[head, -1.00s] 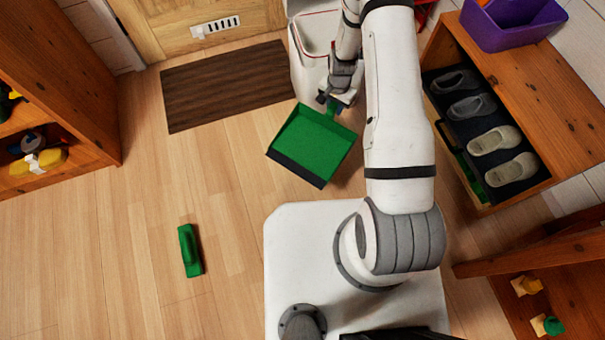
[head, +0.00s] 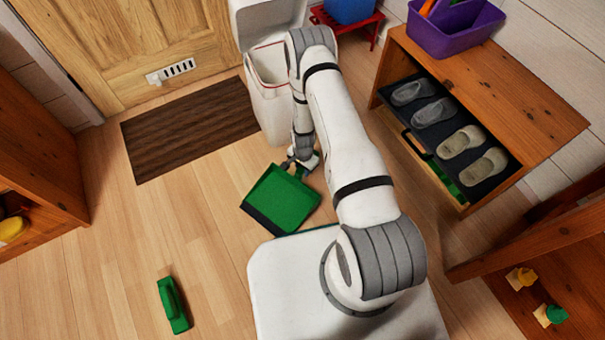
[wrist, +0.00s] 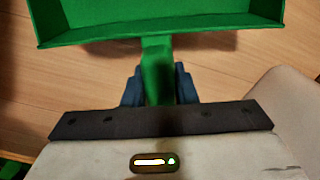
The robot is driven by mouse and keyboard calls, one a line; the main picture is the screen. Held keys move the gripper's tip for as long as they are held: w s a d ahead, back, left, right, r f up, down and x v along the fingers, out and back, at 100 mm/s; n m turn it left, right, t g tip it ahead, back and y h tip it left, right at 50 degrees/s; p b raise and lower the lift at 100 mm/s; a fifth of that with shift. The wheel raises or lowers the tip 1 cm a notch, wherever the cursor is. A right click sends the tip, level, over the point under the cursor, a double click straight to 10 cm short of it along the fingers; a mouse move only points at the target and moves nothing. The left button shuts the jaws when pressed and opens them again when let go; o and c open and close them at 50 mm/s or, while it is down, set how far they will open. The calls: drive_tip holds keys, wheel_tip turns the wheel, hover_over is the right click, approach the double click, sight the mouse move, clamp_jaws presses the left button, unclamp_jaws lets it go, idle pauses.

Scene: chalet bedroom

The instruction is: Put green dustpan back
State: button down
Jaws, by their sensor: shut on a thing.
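The green dustpan (head: 282,200) has a dark front lip and hangs from my gripper (head: 300,162) in front of the white bin. My gripper is shut on its handle. In the wrist view, the green handle (wrist: 157,70) sits between the two blue-grey fingers of my gripper (wrist: 159,85), and the pan (wrist: 160,20) spreads out beyond them. I cannot tell the exact gap between the pan and the floor. A green brush (head: 172,305) lies on the floor at the lower left, apart from the dustpan.
A white bin (head: 268,105) stands open behind my arm. A brown mat (head: 187,130) lies before the wooden door (head: 130,45). A wooden shoe cabinet (head: 500,85) with its drawer of shoes pulled out stands at right. Bare floor (head: 115,225) is clear at left.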

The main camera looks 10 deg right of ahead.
wheel_tip(320, 180, down, 2)
drive_tip(key=shift+f, duration=0.15)
drive_tip(key=c, duration=1.6)
unclamp_jaws()
drive_tip(key=shift+f+b, duration=0.1)
drive_tip(key=shift+b, duration=0.25)
drive_tip(key=o, duration=0.4)
drive_tip(key=shift+o, duration=0.2)
